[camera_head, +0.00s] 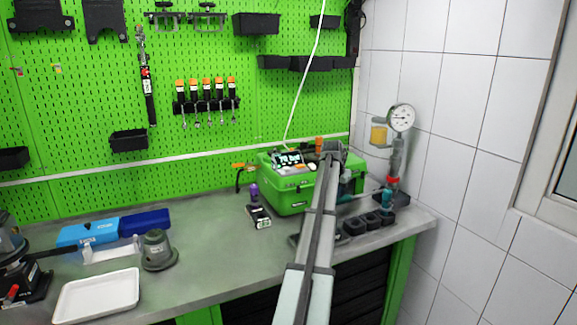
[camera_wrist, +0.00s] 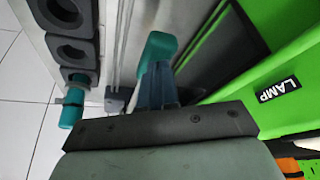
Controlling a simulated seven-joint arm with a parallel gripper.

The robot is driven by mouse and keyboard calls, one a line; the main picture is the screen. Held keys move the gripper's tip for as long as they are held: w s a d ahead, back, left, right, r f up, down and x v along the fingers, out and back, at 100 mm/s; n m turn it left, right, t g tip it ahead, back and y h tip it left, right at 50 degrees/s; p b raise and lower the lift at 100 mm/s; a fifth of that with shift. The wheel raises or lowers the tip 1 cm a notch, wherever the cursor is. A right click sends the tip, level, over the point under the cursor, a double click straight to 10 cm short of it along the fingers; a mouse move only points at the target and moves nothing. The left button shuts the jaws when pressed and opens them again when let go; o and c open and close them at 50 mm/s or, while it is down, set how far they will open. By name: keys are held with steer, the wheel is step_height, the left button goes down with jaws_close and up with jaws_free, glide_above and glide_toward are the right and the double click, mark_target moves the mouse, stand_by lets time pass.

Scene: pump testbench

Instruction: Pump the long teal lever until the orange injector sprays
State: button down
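The long teal lever (camera_wrist: 160,46) shows in the wrist view, its rounded end sticking out past my gripper's blue-grey fingers (camera_wrist: 156,88). The fingers are close together and appear closed around it. In the head view my arm hides most of the gripper and lever; a dark teal patch (camera_head: 346,187) shows just right of the arm. The pump stand, with a teal fitting (camera_head: 387,199), red band and round gauge (camera_head: 401,118), stands at the back right. An upright orange part (camera_head: 319,144), apparently the injector, is above the green case (camera_head: 290,200). No spray is visible.
Black holder blocks (camera_head: 355,228) line the bench's right front; they also show in the wrist view (camera_wrist: 75,52). A purple-topped tool (camera_head: 255,198) stands left of the case. A white tray (camera_head: 97,296) lies at the left. The middle of the bench (camera_head: 205,235) is clear.

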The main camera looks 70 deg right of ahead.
steer(key=shift+s+d+r, duration=0.15)
steer(key=shift+r, duration=1.25)
steer(key=shift+s+d+r, duration=0.1)
steer(key=shift+s+r, duration=0.05)
steer(key=shift+r, duration=1.25)
steer(key=shift+f, duration=0.1)
steer(key=shift+w+a+f, duration=0.15)
steer(key=shift+f, duration=1.3)
steer(key=shift+w+a+f, duration=0.1)
steer(key=shift+f, duration=1.35)
steer(key=shift+r, duration=0.1)
